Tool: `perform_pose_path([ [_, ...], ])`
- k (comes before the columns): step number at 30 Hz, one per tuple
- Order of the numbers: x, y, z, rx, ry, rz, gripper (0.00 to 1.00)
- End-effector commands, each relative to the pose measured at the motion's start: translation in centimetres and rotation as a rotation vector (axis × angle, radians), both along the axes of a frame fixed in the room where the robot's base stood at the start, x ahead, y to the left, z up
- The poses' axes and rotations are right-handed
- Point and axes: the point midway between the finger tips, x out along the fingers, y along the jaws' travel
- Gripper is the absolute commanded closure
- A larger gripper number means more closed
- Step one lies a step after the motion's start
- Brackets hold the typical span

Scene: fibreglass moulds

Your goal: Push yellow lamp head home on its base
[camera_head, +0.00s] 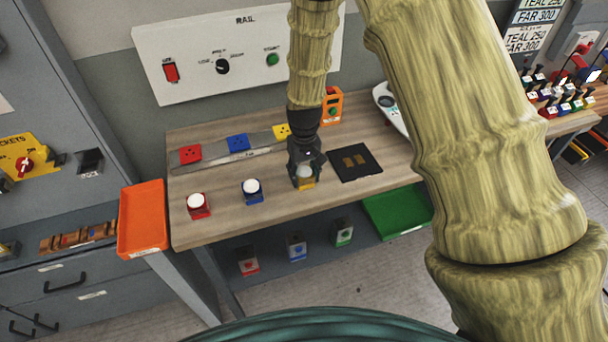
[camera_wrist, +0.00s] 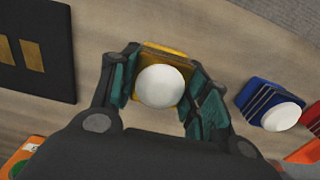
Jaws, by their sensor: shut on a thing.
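The yellow lamp head (camera_head: 306,184) has a white dome on a yellow block. In the wrist view the yellow lamp head (camera_wrist: 160,85) sits between the teal pads of my gripper (camera_wrist: 164,92), which is shut on it. In the head view my gripper (camera_head: 305,164) points down over the front part of the bench; I cannot tell whether the head touches the wood. A yellow base (camera_head: 281,131) with dark holes stands on the grey rail strip at the back, behind and left of my gripper, apart from the lamp head. My arm partly covers the area beside it.
Red (camera_head: 199,205) and blue (camera_head: 252,190) lamp heads stand left of my gripper. Red (camera_head: 190,154) and blue (camera_head: 237,142) bases share the strip. A black pad (camera_head: 372,170) lies close on the right. An orange device (camera_head: 333,105) stands behind. Orange (camera_head: 143,190) and green (camera_head: 378,222) trays flank the bench.

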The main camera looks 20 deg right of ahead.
Motion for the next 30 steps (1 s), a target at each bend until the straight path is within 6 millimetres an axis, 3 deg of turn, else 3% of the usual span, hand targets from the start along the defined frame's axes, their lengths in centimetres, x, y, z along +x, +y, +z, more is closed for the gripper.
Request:
perform_pose_path([
  [12, 0.0, -0.1, 3.2, 0.0, -0.003, 0.0, 0.75],
  [30, -11.4, -6.2, 4.3, 0.001, -0.002, -0.001, 0.75],
])
